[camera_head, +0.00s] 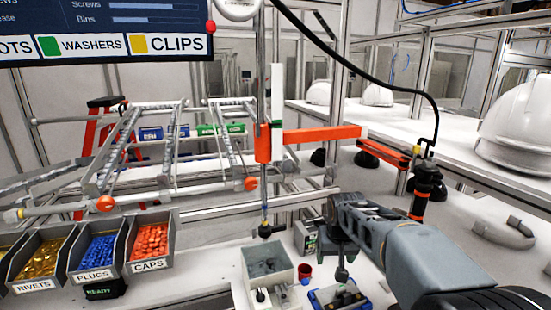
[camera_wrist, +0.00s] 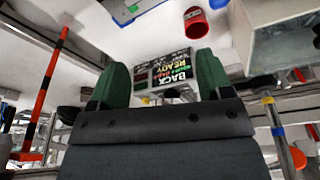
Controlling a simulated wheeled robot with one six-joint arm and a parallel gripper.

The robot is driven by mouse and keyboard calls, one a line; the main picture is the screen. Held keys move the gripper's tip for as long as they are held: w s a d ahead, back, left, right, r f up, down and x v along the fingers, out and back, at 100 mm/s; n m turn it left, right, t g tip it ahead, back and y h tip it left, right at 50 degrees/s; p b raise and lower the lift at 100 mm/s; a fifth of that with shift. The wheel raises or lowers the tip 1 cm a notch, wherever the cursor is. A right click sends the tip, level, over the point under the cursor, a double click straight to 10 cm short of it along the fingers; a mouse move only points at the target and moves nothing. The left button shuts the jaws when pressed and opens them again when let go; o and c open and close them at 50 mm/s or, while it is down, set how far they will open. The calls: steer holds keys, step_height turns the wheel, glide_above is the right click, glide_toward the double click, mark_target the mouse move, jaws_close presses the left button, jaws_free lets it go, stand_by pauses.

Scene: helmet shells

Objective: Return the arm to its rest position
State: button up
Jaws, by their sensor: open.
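My arm (camera_head: 400,245) reaches in from the lower right of the head view, over the white worktop. Its dark wrist end is near the middle right, and the fingertips are not clear there. In the wrist view my gripper (camera_wrist: 160,78) is open, with two green fingers apart and nothing between them. A small panel box (camera_wrist: 172,70) with lettering, including BACK and READY, shows beyond the gap. The panel box also shows in the head view (camera_head: 305,238), just left of my wrist.
A grey open box (camera_head: 268,268) and a red cup (camera_head: 304,273) stand left of my arm. Bins of rivets (camera_head: 38,258), plugs (camera_head: 97,250) and caps (camera_head: 150,243) are at left. An orange beam (camera_head: 320,134) and white helmet shells (camera_head: 515,125) are behind.

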steer(key=s+t, duration=0.1)
steer(key=s, duration=1.7)
steer(key=shift+s+d+f+t, duration=0.15)
steer(key=shift+s+d+t, duration=0.05)
steer(key=shift+d+t, duration=0.2)
